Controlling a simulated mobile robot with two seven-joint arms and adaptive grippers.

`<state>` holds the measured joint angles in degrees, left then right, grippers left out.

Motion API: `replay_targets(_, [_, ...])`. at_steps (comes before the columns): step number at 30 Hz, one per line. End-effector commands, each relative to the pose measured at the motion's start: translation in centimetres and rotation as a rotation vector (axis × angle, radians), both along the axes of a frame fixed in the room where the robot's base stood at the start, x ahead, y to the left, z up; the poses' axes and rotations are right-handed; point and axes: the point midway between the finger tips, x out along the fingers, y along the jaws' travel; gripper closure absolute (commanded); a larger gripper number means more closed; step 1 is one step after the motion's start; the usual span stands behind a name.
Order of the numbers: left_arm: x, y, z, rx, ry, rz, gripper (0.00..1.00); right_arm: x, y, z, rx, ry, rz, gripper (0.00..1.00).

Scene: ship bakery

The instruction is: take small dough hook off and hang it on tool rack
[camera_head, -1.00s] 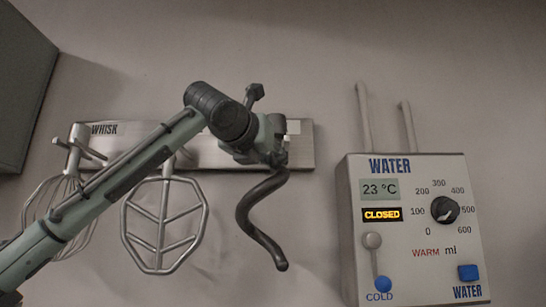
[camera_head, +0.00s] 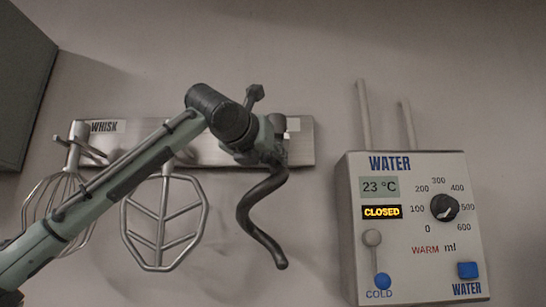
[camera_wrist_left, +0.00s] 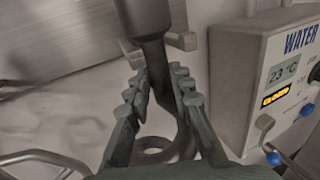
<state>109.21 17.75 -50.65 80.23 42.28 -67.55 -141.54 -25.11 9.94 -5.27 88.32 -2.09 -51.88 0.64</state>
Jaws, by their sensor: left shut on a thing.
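The small dough hook (camera_head: 262,215) is a dark spiral hook hanging down below my left gripper (camera_head: 272,148) at the right part of the tool rack (camera_head: 222,155). In the left wrist view my left gripper (camera_wrist_left: 160,88) is shut on the dough hook's dark shank (camera_wrist_left: 146,22), with the spiral curling beyond the fingers. The gripper and wrist cover the rack's right part, so I cannot tell whether the hook rests on a peg. My right gripper is not in view.
A whisk (camera_head: 62,205) and a flat beater (camera_head: 165,222) hang on the rack to the left, behind my left arm. A water dispenser (camera_head: 415,230) with pipes on top stands to the right. A dark box (camera_head: 22,90) is at upper left.

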Motion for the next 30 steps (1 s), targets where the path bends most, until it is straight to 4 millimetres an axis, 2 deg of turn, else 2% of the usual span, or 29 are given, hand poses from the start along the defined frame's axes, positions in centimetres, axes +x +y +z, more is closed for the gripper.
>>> replay_targets(9, [-0.12, 0.06, -0.12, -0.001, -0.007, 0.000, 1.00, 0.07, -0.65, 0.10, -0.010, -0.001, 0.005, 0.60])
replay_targets(23, [-0.12, 0.05, -0.41, -0.001, -0.007, 0.000, 1.00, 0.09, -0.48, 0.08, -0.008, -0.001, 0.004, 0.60])
replay_targets(24, [-0.12, 0.05, -0.41, -0.001, -0.007, 0.000, 0.75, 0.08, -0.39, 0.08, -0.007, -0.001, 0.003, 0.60])
replay_targets(29, [-0.08, 0.04, -0.51, -0.001, -0.004, 0.000, 0.55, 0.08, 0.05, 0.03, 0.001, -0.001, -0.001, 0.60])
replay_targets(30, [-0.07, 0.04, -0.54, -0.001, -0.004, 0.000, 0.54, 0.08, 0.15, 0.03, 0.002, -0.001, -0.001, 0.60])
